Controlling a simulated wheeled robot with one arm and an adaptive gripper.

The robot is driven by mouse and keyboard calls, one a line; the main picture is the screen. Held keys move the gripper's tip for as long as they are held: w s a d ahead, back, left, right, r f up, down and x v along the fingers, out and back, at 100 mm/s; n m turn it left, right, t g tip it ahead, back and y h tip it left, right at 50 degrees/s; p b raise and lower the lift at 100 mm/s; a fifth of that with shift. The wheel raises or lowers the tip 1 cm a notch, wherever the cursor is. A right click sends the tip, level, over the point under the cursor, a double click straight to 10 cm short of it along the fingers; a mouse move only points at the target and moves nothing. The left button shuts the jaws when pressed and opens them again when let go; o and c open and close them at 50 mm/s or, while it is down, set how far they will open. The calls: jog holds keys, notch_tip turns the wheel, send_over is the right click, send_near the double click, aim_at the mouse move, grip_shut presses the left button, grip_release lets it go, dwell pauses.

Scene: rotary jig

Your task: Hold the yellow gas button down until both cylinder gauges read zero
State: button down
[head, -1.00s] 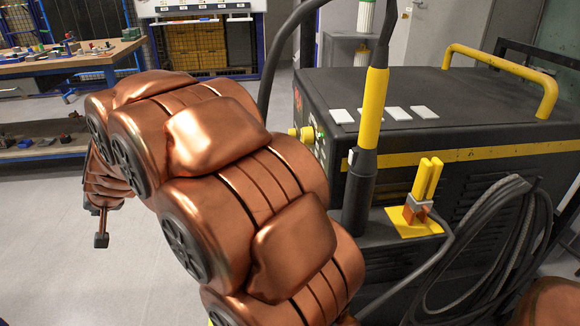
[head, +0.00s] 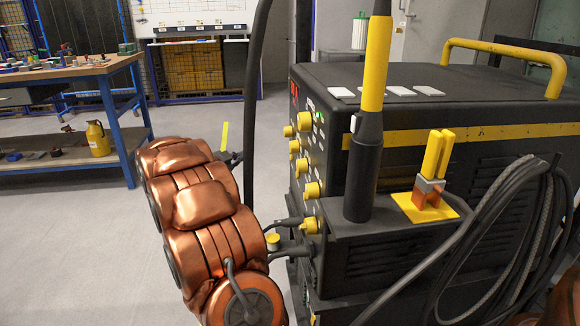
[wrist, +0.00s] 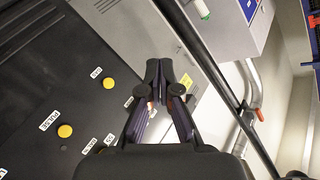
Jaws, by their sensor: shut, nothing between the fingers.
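My gripper (wrist: 163,72) is shut and empty in the wrist view, its dark fingertips together beside the dark panel. That panel carries a yellow button (wrist: 109,84) and a second yellow button (wrist: 65,131) by a label that seems to read PULSE. The fingers are to the right of both, apart from them. The cylinder gauges are not in view.
A torch with a yellow sleeve (head: 374,65) stands upright at the machine's near side, beside a yellow clamp (head: 434,160) and coiled cables (head: 515,230). A workbench (head: 90,70) stands at the left, with a yellow container (head: 97,138) on its lower shelf.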

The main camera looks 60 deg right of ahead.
aim_at(291, 158)
jog(key=s, duration=0.1)
jog(key=s+d+f+g, duration=0.1)
jog(key=s+m+g, duration=0.1)
jog(key=shift+d+f, duration=0.2)
jog(key=shift+f, duration=0.05)
jog(key=s+d+b, duration=0.4)
jog(key=s+d, duration=0.1)
jog(key=s, duration=0.2)
jog(key=shift+d, duration=0.25)
jog(key=shift+s+d, duration=0.1)
dwell(1.6)
jog(key=shift+s+d, duration=0.1)
jog(key=shift+s, duration=0.05)
jog(key=shift+s+d, duration=0.25)
jog(key=shift+s, duration=0.1)
dwell(2.1)
